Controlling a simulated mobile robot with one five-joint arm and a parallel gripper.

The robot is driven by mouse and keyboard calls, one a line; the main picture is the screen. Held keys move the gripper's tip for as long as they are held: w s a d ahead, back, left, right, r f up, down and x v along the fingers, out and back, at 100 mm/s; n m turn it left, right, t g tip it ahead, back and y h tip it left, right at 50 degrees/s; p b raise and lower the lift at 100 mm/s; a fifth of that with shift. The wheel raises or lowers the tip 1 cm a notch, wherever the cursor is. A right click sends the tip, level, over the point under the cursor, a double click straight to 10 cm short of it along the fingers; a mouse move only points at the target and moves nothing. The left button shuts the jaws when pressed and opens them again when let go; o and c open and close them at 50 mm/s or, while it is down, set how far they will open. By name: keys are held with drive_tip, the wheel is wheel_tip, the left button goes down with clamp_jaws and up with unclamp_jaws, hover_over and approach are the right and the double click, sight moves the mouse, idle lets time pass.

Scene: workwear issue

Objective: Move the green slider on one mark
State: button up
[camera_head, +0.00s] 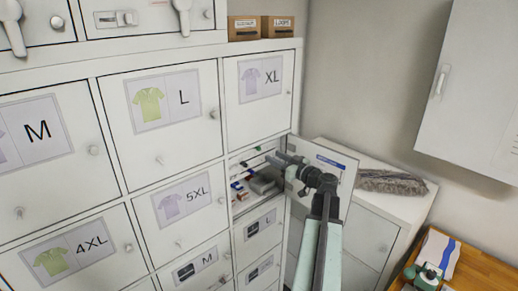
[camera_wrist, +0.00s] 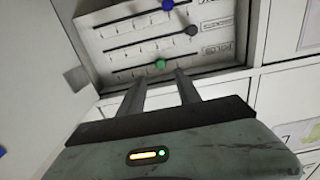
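The green slider (camera_wrist: 160,64) is a round knob on the lowest of several dark slots in a pale panel (camera_wrist: 112,60) in the wrist view. My gripper (camera_wrist: 159,77) is open, with one finger to each side below the green knob. The fingertips look just short of it; I cannot tell whether they touch it. A dark grey knob (camera_wrist: 191,30) and a blue knob (camera_wrist: 167,5) sit on the slots above. In the head view my gripper (camera_head: 281,160) reaches into an open compartment under the XL door, and the green slider cannot be made out there.
The compartment's open door (camera_head: 335,165) stands right beside my arm. Grey and coloured items (camera_head: 262,183) lie in the compartment. Closed locker doors (camera_head: 178,205) surround it. A low white cabinet (camera_head: 375,205) with a grey bundle (camera_head: 390,182) stands to the right.

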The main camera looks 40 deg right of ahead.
sight(260, 149)
drive_tip(key=w, duration=0.8)
drive_tip(key=shift+d, duration=0.15)
drive_tip(key=shift+s, duration=0.1)
clamp_jaws()
idle(1.0)
